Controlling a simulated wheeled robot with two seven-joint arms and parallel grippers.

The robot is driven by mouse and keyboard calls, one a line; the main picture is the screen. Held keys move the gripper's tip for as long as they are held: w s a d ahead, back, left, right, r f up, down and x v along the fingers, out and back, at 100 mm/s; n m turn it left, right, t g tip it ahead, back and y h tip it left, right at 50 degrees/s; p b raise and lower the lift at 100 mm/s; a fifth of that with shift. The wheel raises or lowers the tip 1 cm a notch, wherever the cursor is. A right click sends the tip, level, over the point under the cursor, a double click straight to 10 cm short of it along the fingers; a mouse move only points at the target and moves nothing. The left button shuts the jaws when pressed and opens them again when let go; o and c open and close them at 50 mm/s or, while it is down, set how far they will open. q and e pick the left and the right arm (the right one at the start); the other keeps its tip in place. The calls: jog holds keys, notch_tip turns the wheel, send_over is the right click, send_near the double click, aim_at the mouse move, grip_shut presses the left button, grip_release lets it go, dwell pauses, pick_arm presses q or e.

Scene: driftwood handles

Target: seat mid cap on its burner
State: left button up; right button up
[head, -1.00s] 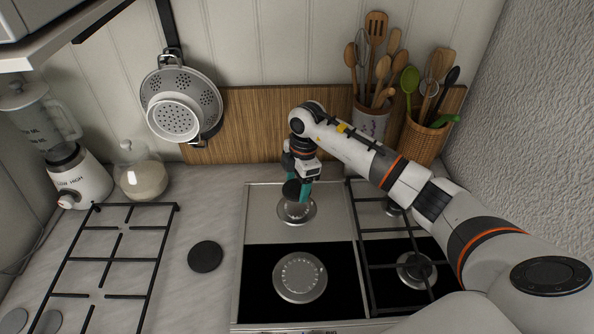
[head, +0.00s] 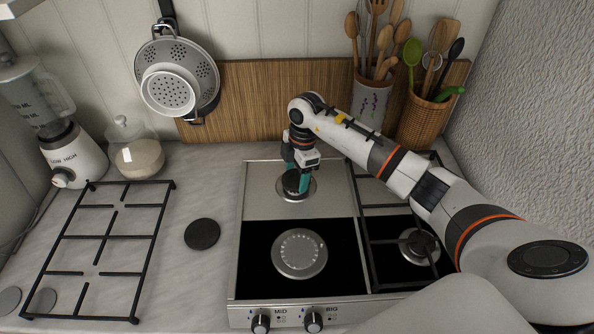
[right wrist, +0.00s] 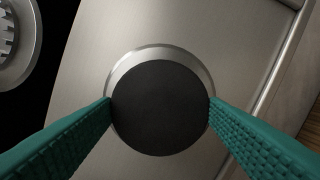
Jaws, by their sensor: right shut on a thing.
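My right gripper (head: 297,184) is shut on a round black cap (right wrist: 160,108), with one teal finger on each side of its rim. The cap is over the rear-left burner (head: 312,188) of the hob. In the right wrist view, the burner's metal ring (right wrist: 122,68) shows mostly along the cap's upper left edge, so the cap looks slightly off centre. I cannot tell whether the cap touches the burner. A second black cap (head: 202,234) lies flat on the counter left of the hob. My left gripper is not in view.
The front-left burner (head: 299,254) is bare. A black grate (head: 372,240) covers the hob's right side. Another grate (head: 100,240) and two grey discs (head: 42,302) lie on the left counter. A wooden board (head: 255,100) and utensil holders stand behind.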

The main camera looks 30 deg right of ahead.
jog(key=shift+f, duration=0.3)
jog(key=o, duration=1.1)
jog(key=shift+c, duration=0.2)
jog(key=shift+r, duration=0.15)
notch_tip(320, 180, up, 12)
jog(key=d+b, duration=0.1)
jog(key=b, duration=0.1)
jog(key=shift+d+b, duration=0.2)
jog(key=shift+b, duration=0.2)
jog(key=shift+s+f, duration=0.1)
jog(key=shift+f, duration=0.1)
